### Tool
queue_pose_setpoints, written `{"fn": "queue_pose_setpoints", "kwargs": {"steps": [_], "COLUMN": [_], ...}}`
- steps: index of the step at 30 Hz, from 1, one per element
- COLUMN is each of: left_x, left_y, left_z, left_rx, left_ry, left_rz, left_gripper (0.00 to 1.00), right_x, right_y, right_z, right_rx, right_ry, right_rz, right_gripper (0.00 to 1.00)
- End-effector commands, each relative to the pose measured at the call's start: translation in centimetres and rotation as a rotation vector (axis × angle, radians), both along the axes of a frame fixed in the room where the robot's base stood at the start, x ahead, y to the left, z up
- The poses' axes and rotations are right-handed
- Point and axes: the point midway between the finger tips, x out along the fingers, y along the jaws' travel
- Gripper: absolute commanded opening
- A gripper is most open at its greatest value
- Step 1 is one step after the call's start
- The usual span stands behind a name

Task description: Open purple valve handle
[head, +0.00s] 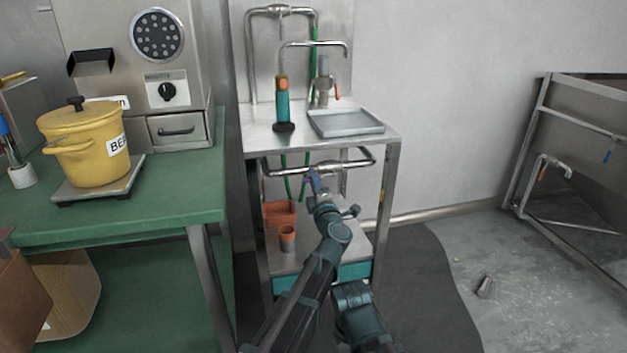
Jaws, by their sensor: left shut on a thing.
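The purple valve handle (314,181) is a small blue-purple lever on the metal pipe (345,165) that runs under the steel sink table's top. My left gripper (321,195) reaches up to it from below and is shut on it. The fingers hide the lower part of the handle. The handle is small here, so its exact angle to the pipe is hard to tell. My right gripper is not in view.
The steel sink table (262,138) bears a shallow tray (345,123) and a teal bottle-like tool (283,105). Orange containers (280,213) stand on its lower shelf. A green table (175,195) with a yellow pot (95,145) is at left.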

Motion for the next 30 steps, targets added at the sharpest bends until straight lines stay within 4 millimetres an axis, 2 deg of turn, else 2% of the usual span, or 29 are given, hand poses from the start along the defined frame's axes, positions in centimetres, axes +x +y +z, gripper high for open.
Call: {"fn": "queue_pose_setpoints", "kwargs": {"steps": [7,8,12,13,23,30], "left_x": [-0.1,-0.1,-0.1,-0.1,-0.1,-1.1], "left_y": [0.1,0.1,0.0,0.0,0.1,0.9], "left_z": [-0.1,-0.1,-0.1,-0.1,-0.1,-0.5], "left_rx": [-0.006,-0.006,-0.005,-0.004,-0.001,-0.002], "left_ry": [0.0,0.0,0.001,0.001,0.001,0.0], "left_rz": [0.001,0.001,0.0,0.0,0.0,0.0], "left_gripper": [0.0,0.2,0.45,0.48,0.48,0.48], "right_x": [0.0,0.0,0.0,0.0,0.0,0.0], "right_y": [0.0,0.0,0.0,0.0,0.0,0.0], "right_z": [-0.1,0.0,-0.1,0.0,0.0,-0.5], "right_rx": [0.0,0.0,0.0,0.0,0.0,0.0], "right_ry": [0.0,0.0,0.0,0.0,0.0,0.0], "right_rz": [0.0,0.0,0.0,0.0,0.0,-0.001], "right_gripper": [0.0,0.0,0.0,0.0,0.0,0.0]}}
